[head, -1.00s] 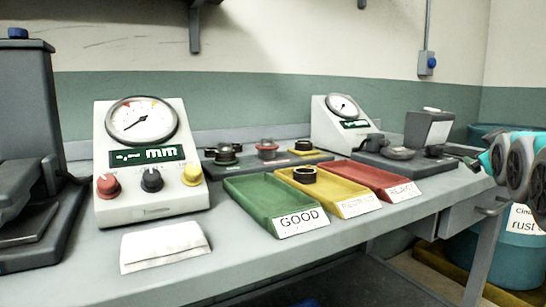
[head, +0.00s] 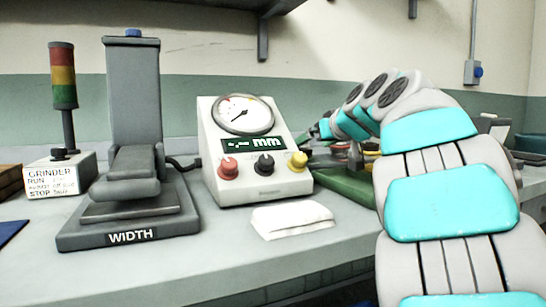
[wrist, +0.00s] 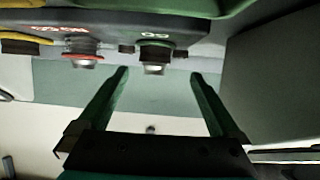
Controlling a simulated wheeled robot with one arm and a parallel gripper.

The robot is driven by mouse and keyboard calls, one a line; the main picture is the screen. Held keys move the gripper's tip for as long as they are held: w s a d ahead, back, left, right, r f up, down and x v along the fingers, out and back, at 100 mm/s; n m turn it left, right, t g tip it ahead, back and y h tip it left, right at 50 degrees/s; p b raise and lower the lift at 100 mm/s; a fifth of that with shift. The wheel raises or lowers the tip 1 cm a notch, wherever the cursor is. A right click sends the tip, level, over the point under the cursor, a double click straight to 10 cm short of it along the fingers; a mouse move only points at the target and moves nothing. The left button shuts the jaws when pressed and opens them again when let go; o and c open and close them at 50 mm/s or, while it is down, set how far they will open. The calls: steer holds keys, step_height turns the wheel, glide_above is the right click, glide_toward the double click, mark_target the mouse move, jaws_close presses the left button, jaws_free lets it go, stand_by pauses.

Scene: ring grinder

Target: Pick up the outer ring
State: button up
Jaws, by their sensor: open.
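My gripper (wrist: 160,74) is open in the wrist view, its two green fingers apart with nothing held between them. The wrist picture is upside down. Beyond the fingers is a dark stand (wrist: 110,24) with a metal-tipped gauge (wrist: 154,66) near the middle and a red-ringed gauge (wrist: 82,60) to its left. A dark brownish ring-like part (wrist: 22,46) shows at the far left; I cannot tell whether it is the outer ring. The ring seen earlier in the yellow tray is hidden behind my arm in the head view.
The green tray (head: 345,186) is partly behind my arm, and its edge fills the top of the wrist view (wrist: 165,6). The mm gauge box (head: 250,172) stands left of it, with a white cloth (head: 292,219) in front. The width gauge (head: 134,145) and grinder sign box (head: 58,175) are farther left.

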mark_target(307, 147)
steer(key=shift+w+a+f, duration=0.15)
steer(key=shift+w+a, duration=0.05)
steer(key=shift+w, duration=0.15)
steer(key=x, duration=0.3)
steer(key=d+p+x, duration=0.1)
steer(key=x, duration=0.1)
steer(key=shift+w, duration=0.5)
steer(key=shift+w+a+f, duration=0.2)
steer(key=shift+w+a, duration=0.1)
steer(key=shift+w, duration=0.25)
steer(key=shift+c, duration=0.4)
jaws_close()
